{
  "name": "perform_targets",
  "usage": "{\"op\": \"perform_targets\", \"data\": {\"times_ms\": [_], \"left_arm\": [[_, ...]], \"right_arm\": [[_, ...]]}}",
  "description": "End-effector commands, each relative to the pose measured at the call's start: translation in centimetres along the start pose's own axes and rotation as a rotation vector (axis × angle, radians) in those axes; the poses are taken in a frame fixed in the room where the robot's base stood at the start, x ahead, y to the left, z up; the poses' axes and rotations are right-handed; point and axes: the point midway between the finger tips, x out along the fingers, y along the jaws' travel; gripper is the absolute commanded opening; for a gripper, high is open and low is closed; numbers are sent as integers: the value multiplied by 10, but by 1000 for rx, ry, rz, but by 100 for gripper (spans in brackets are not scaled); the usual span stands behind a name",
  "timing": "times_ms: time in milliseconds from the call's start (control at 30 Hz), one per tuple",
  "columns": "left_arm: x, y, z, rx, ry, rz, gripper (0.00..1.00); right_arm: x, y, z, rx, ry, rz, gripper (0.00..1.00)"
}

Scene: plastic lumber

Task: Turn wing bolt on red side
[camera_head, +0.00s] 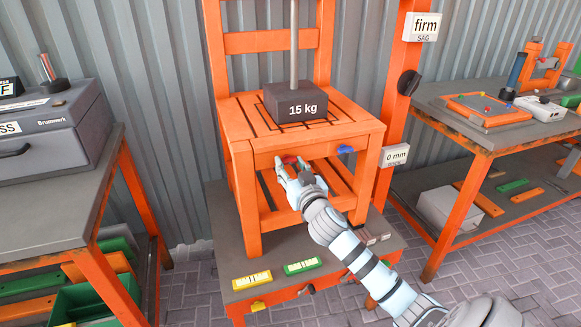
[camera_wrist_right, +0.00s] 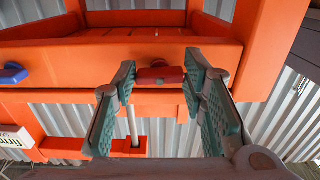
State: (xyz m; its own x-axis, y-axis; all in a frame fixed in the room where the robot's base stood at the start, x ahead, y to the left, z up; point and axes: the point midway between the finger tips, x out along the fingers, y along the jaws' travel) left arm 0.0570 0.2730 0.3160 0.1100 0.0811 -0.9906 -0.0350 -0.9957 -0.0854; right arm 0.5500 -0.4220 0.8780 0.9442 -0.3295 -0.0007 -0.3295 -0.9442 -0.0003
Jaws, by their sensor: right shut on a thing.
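The red wing bolt (camera_head: 290,159) sits on the front rail of the orange slatted chair (camera_head: 245,160), left of the blue wing bolt (camera_head: 345,149). My right gripper (camera_head: 288,170) reaches up to it from the lower right and partly covers it. In the right wrist view the red wing bolt (camera_wrist_right: 160,75) lies between the fingertips of my right gripper (camera_wrist_right: 159,82), which is shut on it. The blue wing bolt (camera_wrist_right: 13,73) is at the left edge there. My left gripper is not in view.
A dark 15 kg weight (camera_head: 300,102) with a rod rests on the seat. An orange post (camera_head: 397,95) with "firm" and "0 mm" signs stands to the right. Workbenches flank the chair. Green (camera_head: 303,267) and yellow level-like pieces lie on the stand below.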

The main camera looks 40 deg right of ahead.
Motion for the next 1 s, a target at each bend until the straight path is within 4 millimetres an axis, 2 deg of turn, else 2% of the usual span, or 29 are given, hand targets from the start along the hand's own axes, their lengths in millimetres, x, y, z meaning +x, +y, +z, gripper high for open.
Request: {"op": "perform_targets", "data": {"times_ms": [167, 200, 300, 533, 667, 767, 1000], "left_arm": [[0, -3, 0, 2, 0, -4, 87], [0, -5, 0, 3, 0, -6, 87], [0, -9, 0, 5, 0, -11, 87], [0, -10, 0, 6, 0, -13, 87], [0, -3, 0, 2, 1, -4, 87], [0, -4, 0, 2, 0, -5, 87], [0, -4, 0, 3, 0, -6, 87]], "right_arm": [[0, 0, -4, -2, 8, -2, 11], [0, 0, -4, -2, 8, -1, 42], [0, 0, -3, -2, 6, -1, 58], [0, 0, -1, -1, 3, 0, 58], [-5, 0, -1, -2, 2, 0, 58], [-21, 0, 0, -5, 1, -2, 58], [-87, 0, 0, -5, 1, -3, 58]]}}
